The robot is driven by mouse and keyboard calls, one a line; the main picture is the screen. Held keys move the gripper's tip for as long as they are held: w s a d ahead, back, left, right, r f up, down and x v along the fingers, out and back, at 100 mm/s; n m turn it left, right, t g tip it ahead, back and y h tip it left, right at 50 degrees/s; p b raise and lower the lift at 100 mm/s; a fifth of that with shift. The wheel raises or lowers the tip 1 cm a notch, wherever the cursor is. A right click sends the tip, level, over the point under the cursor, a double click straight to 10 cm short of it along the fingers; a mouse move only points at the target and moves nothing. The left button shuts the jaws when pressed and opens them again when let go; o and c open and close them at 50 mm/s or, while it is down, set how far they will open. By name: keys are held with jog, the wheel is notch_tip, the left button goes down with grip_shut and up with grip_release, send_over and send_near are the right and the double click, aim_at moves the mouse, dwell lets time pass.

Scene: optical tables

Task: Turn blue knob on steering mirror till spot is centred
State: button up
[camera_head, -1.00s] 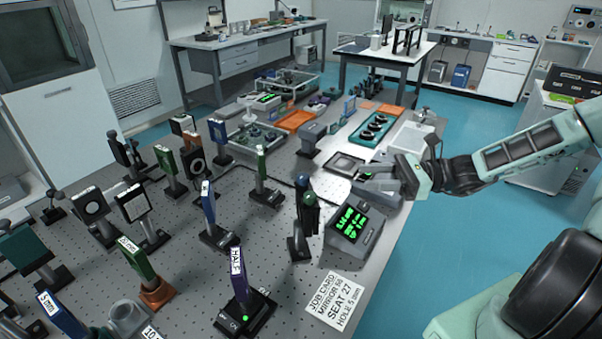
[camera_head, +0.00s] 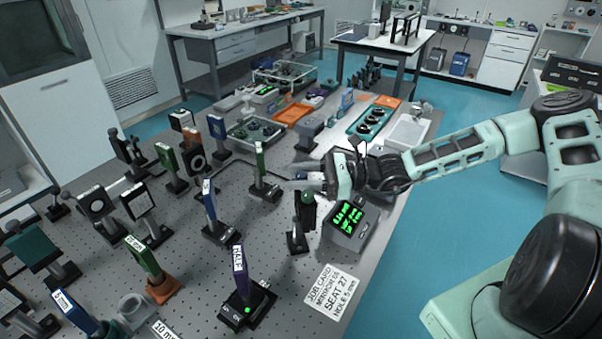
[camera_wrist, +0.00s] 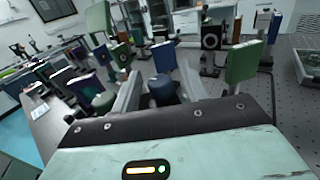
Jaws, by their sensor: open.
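The steering mirror (camera_head: 297,238) is a dark upright mount on the perforated table, beside a readout box. Its green knob (camera_head: 308,196) shows in the head view, where my gripper and wrist cover the blue knob. I cannot make out a spot on a target.
The readout box (camera_head: 350,222) with green figures stands right of the mount. A job card (camera_head: 331,290) lies in front. A purple HALF plate (camera_head: 240,272) with a green light on its base and a blue plate (camera_head: 210,207) stand to the left, among several other mounts.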

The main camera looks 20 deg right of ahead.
jog(key=c, duration=0.9)
jog(key=shift+c, duration=0.2)
jog(key=shift+g, duration=0.3)
jog(key=n+g+y, duration=0.1)
jog(key=n+g, duration=0.2)
jog(key=g, duration=0.1)
jog(key=shift+w+b, duration=0.1)
jog(key=shift+b, duration=0.25)
jog(key=n+g, duration=0.2)
jog(key=g, duration=0.1)
jog(key=n+g+b, duration=0.1)
jog(key=n+g, duration=0.1)
jog(key=g, duration=0.2)
jog(key=shift+f+n+h, duration=0.1)
jog(key=shift+n+h, duration=0.2)
jog(key=shift+h, duration=0.1)
jog(key=n+g+h+b, duration=0.1)
jog(key=n+g+h, duration=0.1)
jog(key=g, duration=0.3)
jog(key=shift+n+b, duration=0.3)
jog(key=shift+n, duration=0.4)
jog(key=shift+n+g+h+b, duration=0.7)
jog(key=shift+n+g+h, duration=0.9)
jog(key=shift+g+h, duration=0.25)
jog(key=shift+h, duration=0.25)
